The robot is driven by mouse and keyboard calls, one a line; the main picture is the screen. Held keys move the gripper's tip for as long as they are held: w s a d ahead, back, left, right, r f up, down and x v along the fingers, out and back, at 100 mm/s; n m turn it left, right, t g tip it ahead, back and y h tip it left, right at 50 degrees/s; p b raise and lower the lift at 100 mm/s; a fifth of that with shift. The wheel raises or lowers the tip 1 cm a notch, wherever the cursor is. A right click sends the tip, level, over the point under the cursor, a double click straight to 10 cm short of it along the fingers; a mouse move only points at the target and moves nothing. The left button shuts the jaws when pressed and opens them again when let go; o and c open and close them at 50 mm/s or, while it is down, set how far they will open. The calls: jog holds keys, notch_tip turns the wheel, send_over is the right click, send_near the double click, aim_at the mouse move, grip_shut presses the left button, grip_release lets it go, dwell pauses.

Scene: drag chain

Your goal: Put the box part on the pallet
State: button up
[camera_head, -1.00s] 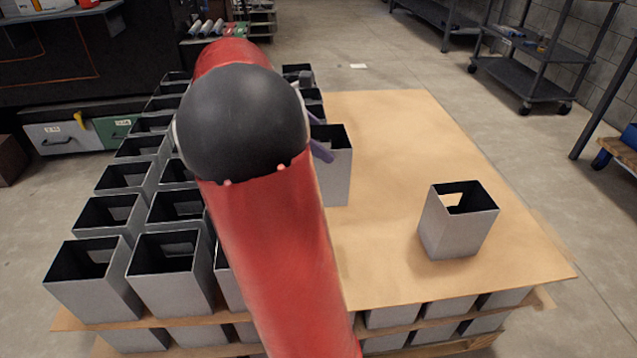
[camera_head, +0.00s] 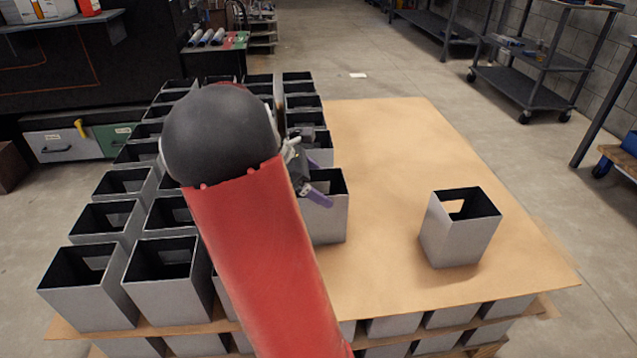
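A grey, open-topped box part (camera_head: 327,222) is between the fingers of my gripper (camera_head: 319,178), just right of the box rows. One purple finger lies against its near face and the other is at its far side, so the gripper appears shut on it. My arm's dark joint and red link hide part of the gripper and the box's left side. The box looks upright; whether its base touches the board is unclear. The pallet's tan board (camera_head: 400,140) carries rows of similar boxes (camera_head: 165,280) on the left.
A single grey box (camera_head: 460,230) stands apart on the right of the board. The board's middle and far right are bare. More boxes (camera_head: 395,325) sit in a layer beneath. A dark shelf cart (camera_head: 535,75) stands at the back right.

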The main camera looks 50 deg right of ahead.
jog(key=shift+o, duration=0.4)
jog(key=p+v, duration=0.1)
jog(key=v, duration=1.1)
jog(key=s+a+m+t+y, duration=0.1)
jog(key=s+a+t, duration=0.1)
jog(key=a, duration=0.3)
jog(key=s+a+m+t+y, duration=0.2)
jog(key=s+a, duration=0.1)
jog(key=a, duration=0.1)
jog(key=s+a+m+t+y, duration=0.1)
jog(key=s+a+m+t, duration=0.1)
jog(key=a, duration=0.3)
jog(key=shift+s+a+r+t, duration=0.35)
jog(key=shift+s+t, duration=0.1)
jog(key=shift+t, duration=0.05)
jog(key=s+a+f+m+t+y, duration=0.1)
jog(key=s+a+m+t+y, duration=0.1)
jog(key=s+a+m+t, duration=0.2)
jog(key=s+a+m, duration=0.1)
jog(key=s+a, duration=0.2)
jog(key=a, duration=0.3)
jog(key=shift+s+a+f+y, duration=0.2)
jog(key=shift+s+f+y, duration=0.05)
jog(key=shift+y, duration=0.15)
jog(key=shift+d, duration=0.1)
